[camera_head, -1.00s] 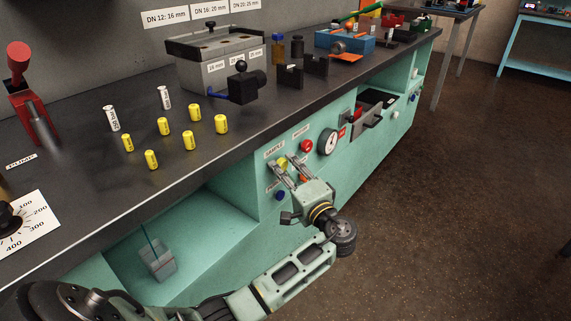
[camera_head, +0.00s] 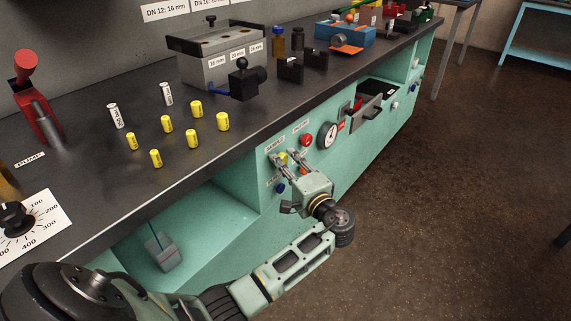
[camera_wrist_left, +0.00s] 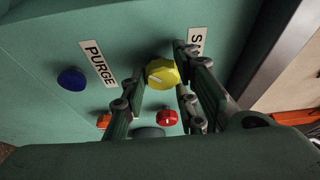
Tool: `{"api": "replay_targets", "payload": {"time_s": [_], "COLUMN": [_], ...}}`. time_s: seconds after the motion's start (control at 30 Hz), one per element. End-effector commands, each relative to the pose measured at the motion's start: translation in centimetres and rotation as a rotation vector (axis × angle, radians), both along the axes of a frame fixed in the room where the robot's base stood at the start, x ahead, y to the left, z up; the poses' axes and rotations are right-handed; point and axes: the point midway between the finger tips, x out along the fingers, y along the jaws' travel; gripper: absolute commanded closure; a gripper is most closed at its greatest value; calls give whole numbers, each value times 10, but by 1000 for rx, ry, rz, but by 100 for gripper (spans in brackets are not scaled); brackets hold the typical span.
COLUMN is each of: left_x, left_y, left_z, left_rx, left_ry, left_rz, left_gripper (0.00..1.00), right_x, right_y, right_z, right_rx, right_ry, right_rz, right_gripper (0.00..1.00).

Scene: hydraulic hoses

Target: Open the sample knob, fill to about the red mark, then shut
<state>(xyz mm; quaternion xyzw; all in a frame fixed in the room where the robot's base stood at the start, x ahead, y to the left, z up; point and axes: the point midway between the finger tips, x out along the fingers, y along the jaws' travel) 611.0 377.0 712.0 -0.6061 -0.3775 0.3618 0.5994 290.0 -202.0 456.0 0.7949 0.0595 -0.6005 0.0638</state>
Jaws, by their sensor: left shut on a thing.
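The yellow sample knob (camera_head: 283,158) is on the green front panel under the counter, below a label. In the left wrist view the yellow knob (camera_wrist_left: 162,73) sits between the fingers and shows a pale pointer line. My left gripper (camera_head: 290,160) is shut on this knob. A clear cup (camera_head: 163,254) stands in the open niche at lower left, with a thin tube above it. Its red mark and liquid level are too small to tell. My right gripper is not in view.
A blue purge knob (camera_wrist_left: 72,80) and a red knob (camera_wrist_left: 168,118) are close to the fingers. A gauge (camera_head: 327,135) and an open drawer (camera_head: 371,104) are farther right. Yellow cylinders (camera_head: 192,139) stand on the counter. The floor at right is clear.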

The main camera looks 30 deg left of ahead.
Motion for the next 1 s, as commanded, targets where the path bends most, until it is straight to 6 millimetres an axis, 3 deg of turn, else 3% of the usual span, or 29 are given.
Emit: {"api": "replay_targets", "payload": {"time_s": [0.03, 0.2, 0.23, 0.37, 0.8, 1.0], "left_x": [-1, -1, -1, -1, -1, -11], "left_y": [-5, -5, -5, -4, -3, -24], "left_z": [-10, -10, -10, -10, -4, -5], "left_rx": [-13, -13, -13, -12, -7, -10], "left_ry": [17, 17, 17, 15, 6, 6], "left_rz": [-7, -6, -6, -6, -3, -4], "left_gripper": [99, 99, 72, 60, 59, 59], "right_x": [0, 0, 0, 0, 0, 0], "right_y": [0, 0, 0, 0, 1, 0], "right_z": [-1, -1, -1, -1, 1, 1], "right_rx": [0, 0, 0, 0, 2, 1], "right_ry": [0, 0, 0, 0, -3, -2], "right_rz": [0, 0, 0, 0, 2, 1], "right_gripper": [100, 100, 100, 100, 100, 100]}}
